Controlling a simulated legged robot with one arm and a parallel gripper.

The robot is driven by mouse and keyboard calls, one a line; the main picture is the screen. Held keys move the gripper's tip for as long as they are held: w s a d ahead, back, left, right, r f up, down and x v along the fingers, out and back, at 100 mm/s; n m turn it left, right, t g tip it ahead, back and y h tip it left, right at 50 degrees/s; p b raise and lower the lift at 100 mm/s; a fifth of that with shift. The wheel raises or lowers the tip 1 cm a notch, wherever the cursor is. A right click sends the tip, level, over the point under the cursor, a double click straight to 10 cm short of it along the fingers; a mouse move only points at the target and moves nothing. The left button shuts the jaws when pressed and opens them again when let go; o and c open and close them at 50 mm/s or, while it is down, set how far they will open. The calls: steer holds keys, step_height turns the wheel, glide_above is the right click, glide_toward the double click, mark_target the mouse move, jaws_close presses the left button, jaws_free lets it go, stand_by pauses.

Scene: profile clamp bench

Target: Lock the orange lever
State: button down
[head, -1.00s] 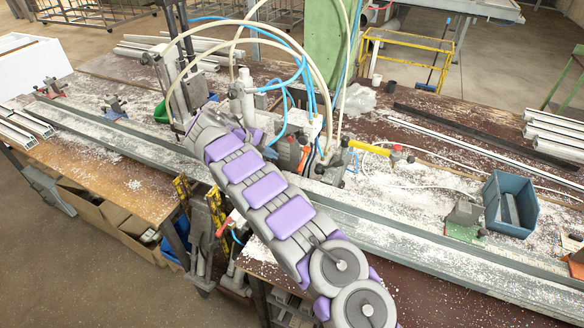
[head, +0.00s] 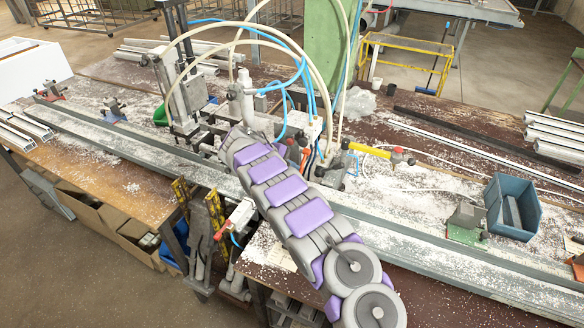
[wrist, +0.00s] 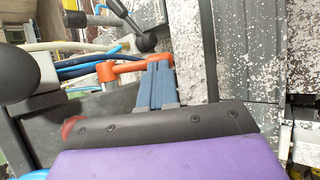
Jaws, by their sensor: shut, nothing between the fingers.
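The orange lever (wrist: 120,69) shows in the wrist view, left of the picture's middle, beside blue and cream hoses. My gripper (wrist: 158,68) shows there as two blue-grey fingers, shut together and empty. Their tips are close to the right end of the lever; I cannot tell whether they touch it. In the head view my arm hides the gripper, and I cannot make out the lever surely there.
A black knob on a rod (wrist: 145,42) is just above the fingertips in the wrist view. In the head view, a long metal profile rail (head: 400,245) crosses the chip-strewn bench. A blue bin (head: 512,207) and a yellow-handled tool (head: 370,151) are at right.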

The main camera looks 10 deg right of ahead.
steer(key=shift+f, duration=0.1)
steer(key=shift+w+d+f+p, duration=0.15)
steer(key=shift+f+p, duration=0.35)
steer(key=shift+f, duration=0.35)
steer(key=shift+w+d+f, duration=0.1)
steer(key=shift+w+f, duration=0.15)
steer(key=shift+f, duration=0.2)
steer(key=shift+r, duration=0.15)
steer(key=shift+r+p, duration=0.35)
steer(key=shift+r, duration=0.35)
steer(key=shift+r, duration=0.15)
